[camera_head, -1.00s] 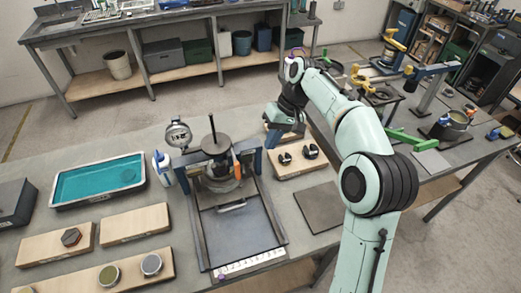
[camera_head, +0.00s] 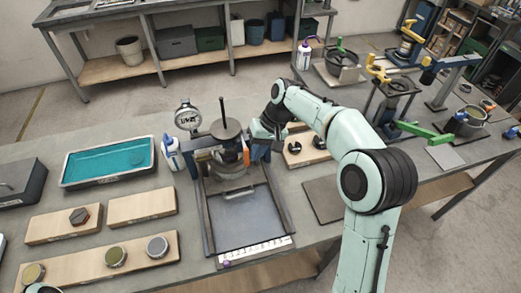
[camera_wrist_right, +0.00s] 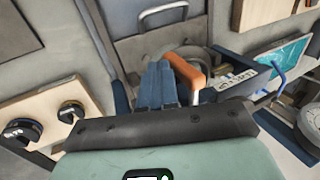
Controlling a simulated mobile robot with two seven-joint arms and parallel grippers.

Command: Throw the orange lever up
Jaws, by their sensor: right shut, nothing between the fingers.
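The orange lever (camera_head: 246,154) shows as a small upright orange piece at the right of the round clamp device on the dark metal frame. In the right wrist view the orange lever (camera_wrist_right: 185,72) has a pale stem below its orange grip. My right gripper (camera_head: 259,143) is at the right side of the device, close to the lever. In the wrist view its blue fingers (camera_wrist_right: 160,82) are together and empty, just left of the orange grip; whether they touch it I cannot tell. My left gripper is not in view.
A dial gauge (camera_head: 187,117) and a white bottle (camera_head: 172,154) stand left of the device. A teal-filled tray (camera_head: 68,180) and wooden boards lie farther left. A flat dark plate (camera_head: 312,191) lies right of the frame.

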